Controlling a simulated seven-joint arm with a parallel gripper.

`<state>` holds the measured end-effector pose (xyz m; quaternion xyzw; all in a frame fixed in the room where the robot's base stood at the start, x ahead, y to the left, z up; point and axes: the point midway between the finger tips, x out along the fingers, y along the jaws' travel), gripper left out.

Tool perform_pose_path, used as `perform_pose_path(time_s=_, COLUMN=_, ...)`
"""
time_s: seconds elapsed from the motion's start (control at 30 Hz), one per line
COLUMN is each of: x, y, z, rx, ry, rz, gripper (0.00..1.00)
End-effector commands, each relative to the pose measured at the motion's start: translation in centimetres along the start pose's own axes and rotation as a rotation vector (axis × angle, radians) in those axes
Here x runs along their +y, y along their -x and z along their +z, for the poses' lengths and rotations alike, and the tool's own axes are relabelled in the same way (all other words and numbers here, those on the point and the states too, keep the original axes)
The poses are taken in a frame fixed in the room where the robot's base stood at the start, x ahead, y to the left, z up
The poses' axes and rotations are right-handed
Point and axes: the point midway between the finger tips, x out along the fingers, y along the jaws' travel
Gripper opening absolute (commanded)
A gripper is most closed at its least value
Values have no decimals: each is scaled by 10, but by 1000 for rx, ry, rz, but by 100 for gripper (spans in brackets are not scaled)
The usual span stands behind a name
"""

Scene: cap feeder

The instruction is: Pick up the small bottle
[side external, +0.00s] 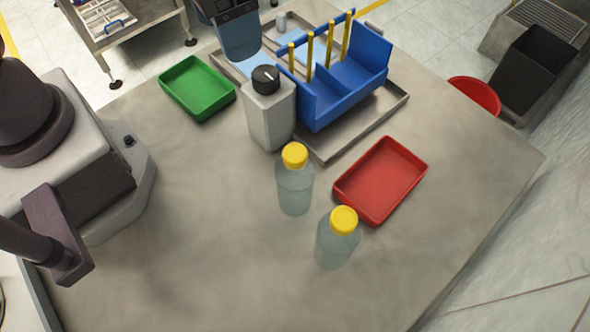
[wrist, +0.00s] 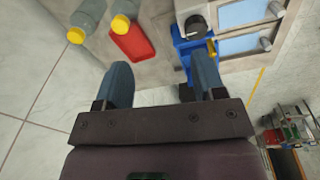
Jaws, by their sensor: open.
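Two clear bottles with yellow caps stand upright on the table: one nearer the middle (side external: 295,190) and one nearer the front (side external: 337,247). They look alike in size, so I cannot tell which is the small one. Both also show at the top left of the wrist view, one at the left (wrist: 90,14) and one beside it (wrist: 128,8). My gripper (wrist: 163,82) is open and empty, its two blue fingers wide apart. In the side view one blue finger (side external: 240,38) shows at the top, behind the grey bottle and well away from the yellow-capped bottles.
A grey square bottle with a black cap (side external: 270,118) stands before a blue rack (side external: 318,105) with yellow posts on a metal tray (side external: 335,146). A red tray (side external: 380,182) lies right of the clear bottles, a green tray (side external: 197,88) at back left. The front-left table is clear.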

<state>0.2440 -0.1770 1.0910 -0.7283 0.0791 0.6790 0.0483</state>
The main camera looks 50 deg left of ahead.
Motion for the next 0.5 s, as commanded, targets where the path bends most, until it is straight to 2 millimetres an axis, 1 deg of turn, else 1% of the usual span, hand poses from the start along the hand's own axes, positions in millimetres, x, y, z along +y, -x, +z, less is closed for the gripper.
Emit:
perform_pose_path(time_s=0.03, x=24, y=-13, z=-3, rx=-37, ry=35, rz=-16, gripper=63)
perform_pose_path(time_s=0.1, x=51, y=-27, z=-6, rx=-68, ry=131, rz=-39, gripper=63)
perform_pose_path(time_s=0.2, x=76, y=-39, z=-13, rx=-82, ry=300, rz=-63, gripper=63)
perform_pose_path(time_s=0.27, x=83, y=-40, z=-18, rx=-77, ry=407, rz=-66, gripper=63)
perform_pose_path(time_s=0.33, x=85, y=-34, z=-25, rx=-63, ry=519, rz=-57, gripper=63)
perform_pose_path(time_s=0.4, x=86, y=-31, z=-27, rx=-57, ry=603, rz=-54, gripper=63)
perform_pose_path(time_s=0.5, x=86, y=-32, z=-26, rx=-58, ry=675, rz=-61, gripper=63)
